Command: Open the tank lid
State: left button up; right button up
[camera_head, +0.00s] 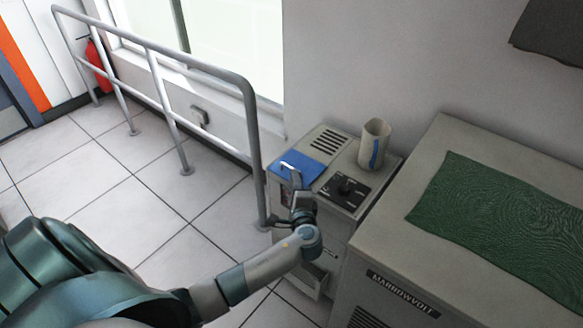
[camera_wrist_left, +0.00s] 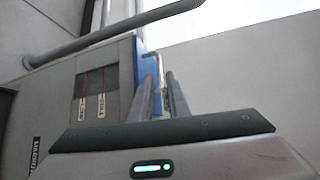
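A blue lid (camera_head: 305,165) lies on the left part of the top of a grey cabinet. A thin pale bar, which looks like its handle (camera_head: 288,164), shows at its left edge. My left gripper (camera_head: 292,185) is at the cabinet's front left corner, just in front of the lid. In the left wrist view the blue lid (camera_wrist_left: 148,70) shows as a strip behind the two fingers (camera_wrist_left: 160,90). The fingers stand apart with a narrow gap, and I see no thing clearly clamped. Whether they touch the handle is unclear. My right gripper is out of view.
A metal railing (camera_head: 251,130) runs close along the left. A larger machine with a green mat (camera_head: 495,225) stands right. The tiled floor (camera_head: 130,190) is open.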

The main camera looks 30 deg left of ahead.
aim_at(298, 164)
pick_arm(q)
jog(key=x, duration=0.6)
jog(key=shift+w+a+f, duration=0.1)
jog(key=shift+w+a, duration=0.15)
grip_shut()
dwell(0.5)
dwell(0.8)
